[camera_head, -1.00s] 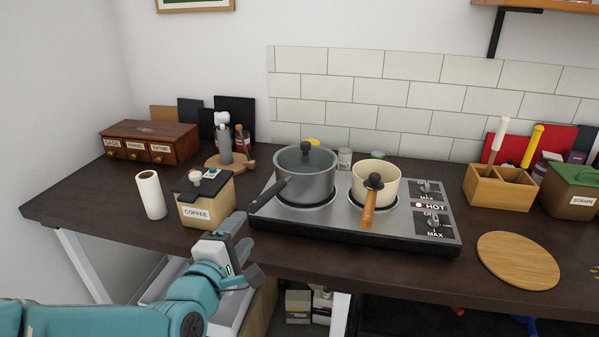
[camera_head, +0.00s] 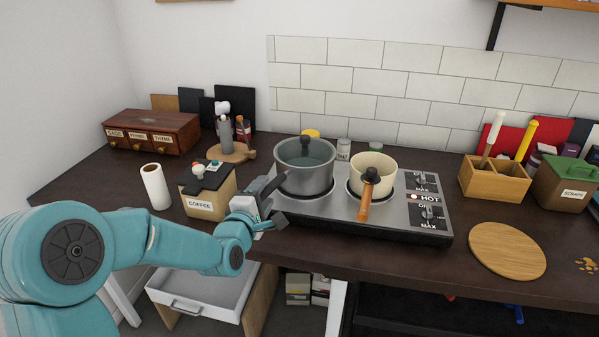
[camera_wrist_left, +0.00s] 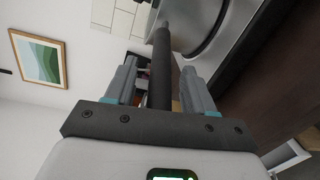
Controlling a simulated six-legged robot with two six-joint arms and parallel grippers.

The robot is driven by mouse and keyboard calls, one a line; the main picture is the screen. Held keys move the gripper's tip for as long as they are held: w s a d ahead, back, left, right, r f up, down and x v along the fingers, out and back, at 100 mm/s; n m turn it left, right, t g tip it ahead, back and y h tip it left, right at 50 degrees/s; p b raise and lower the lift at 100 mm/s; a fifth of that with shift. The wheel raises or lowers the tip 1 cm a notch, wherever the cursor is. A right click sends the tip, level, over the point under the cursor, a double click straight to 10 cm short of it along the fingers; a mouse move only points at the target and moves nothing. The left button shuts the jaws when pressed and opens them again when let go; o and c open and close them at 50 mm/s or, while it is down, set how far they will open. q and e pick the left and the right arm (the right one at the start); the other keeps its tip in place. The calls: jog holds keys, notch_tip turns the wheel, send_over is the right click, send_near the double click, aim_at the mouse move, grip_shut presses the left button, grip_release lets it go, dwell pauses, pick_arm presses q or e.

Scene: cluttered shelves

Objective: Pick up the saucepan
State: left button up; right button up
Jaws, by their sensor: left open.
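A grey saucepan (camera_head: 306,183) with a glass lid stands on the left burner of the hob. Its dark handle points toward the front left, partly hidden by my left gripper (camera_head: 277,203) in the head view. In the left wrist view the handle (camera_wrist_left: 161,75) runs between the two open fingers of my left gripper (camera_wrist_left: 159,68), and the pan body (camera_wrist_left: 200,22) is just beyond them. A cream saucepan (camera_head: 366,175) with a wooden handle stands on the right burner. My right gripper is not in view.
The hob (camera_head: 325,222) sits on a dark worktop (camera_head: 380,262). A coffee box (camera_head: 207,204) is close to the left of my gripper, with a paper roll (camera_head: 155,187) beyond it. A round board (camera_head: 507,250) and a wooden caddy (camera_head: 493,184) are at right.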

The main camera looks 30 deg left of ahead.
pick_arm(q)
grip_shut()
dwell(0.8)
dwell(0.5)
jog(key=shift+r, duration=0.25)
